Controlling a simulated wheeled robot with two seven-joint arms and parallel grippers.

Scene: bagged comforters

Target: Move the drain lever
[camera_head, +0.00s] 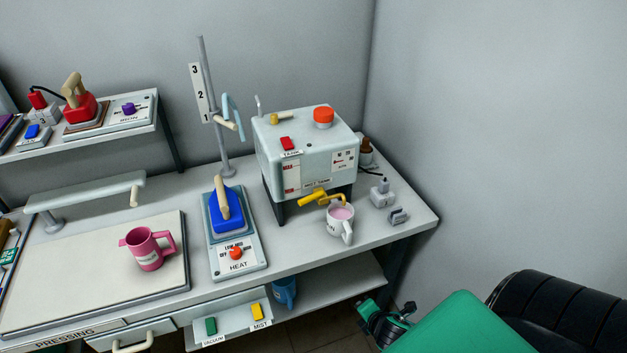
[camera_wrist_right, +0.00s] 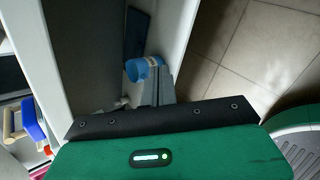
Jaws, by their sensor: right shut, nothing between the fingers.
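The yellow drain lever (camera_head: 313,196) sits low on the front of the pale steam tank (camera_head: 305,145), beside a yellow spout. A white mug (camera_head: 340,223) with pink contents stands under the spout on the table. My right gripper (camera_head: 366,307) is at the lower right, below the tabletop's front edge and well apart from the lever. Its grey fingers (camera_wrist_right: 160,84) are shut and empty in the wrist view. The lever does not show in the wrist view. My left gripper is not in view.
The table (camera_head: 400,238) ends at the right, above my right gripper. A blue mug (camera_head: 284,291) stands on the lower shelf (camera_head: 335,287); it also shows beyond my fingers in the wrist view (camera_wrist_right: 138,70). A blue iron (camera_head: 228,212) and pink mug (camera_head: 148,249) stand left of the tank.

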